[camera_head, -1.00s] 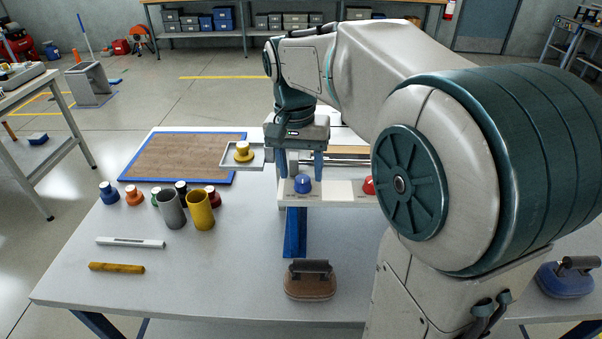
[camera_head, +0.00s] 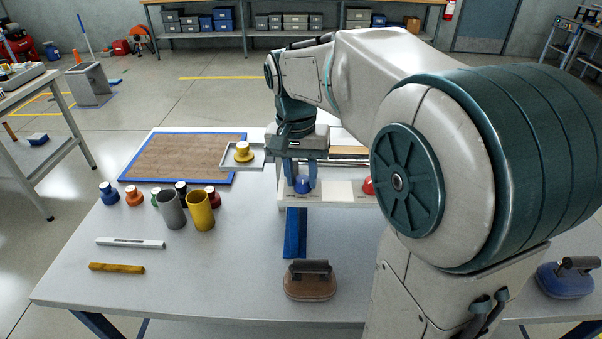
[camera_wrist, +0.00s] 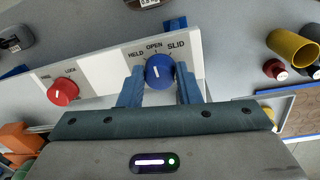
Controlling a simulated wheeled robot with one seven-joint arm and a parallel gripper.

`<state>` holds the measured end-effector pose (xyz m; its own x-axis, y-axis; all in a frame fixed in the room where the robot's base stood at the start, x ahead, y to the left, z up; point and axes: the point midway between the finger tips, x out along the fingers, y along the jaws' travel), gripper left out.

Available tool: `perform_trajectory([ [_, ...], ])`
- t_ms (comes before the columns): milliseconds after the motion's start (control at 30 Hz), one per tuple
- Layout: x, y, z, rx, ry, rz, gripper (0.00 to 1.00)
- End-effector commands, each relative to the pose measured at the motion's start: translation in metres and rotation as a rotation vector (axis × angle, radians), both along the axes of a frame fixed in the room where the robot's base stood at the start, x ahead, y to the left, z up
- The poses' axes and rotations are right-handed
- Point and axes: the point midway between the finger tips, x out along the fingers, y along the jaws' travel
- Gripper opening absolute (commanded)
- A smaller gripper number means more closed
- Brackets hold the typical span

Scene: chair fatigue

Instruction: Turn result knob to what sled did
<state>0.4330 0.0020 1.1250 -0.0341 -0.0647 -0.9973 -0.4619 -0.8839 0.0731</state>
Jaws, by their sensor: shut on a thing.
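The blue result knob (camera_head: 302,185) is on the front of a white panel (camera_head: 340,196). In the wrist view the blue knob (camera_wrist: 158,72) has the labels HELD, OPEN and SLID above it. Its white mark stands nearly upright, towards OPEN. My gripper (camera_head: 302,182) reaches down with one finger on each side of the knob, shut on it. In the wrist view my gripper (camera_wrist: 159,78) shows both blue fingers against the knob. I cannot tell for sure which thing is the sled; a grey tray with a yellow piece (camera_head: 243,152) sits left of the panel.
A red knob (camera_wrist: 62,92) with a LOCK label is on the same panel. A grey cup (camera_head: 171,210), a yellow cup (camera_head: 201,211) and several small bottles stand to the left. A brown-based block with a handle (camera_head: 309,283) stands in front.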

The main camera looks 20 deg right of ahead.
Motion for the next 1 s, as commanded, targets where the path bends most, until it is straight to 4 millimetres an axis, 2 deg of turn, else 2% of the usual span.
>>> perform_trajectory([
  [1000,-0.0012,-0.0011,0.0011,0.000,-0.003,0.698,0.08],
])
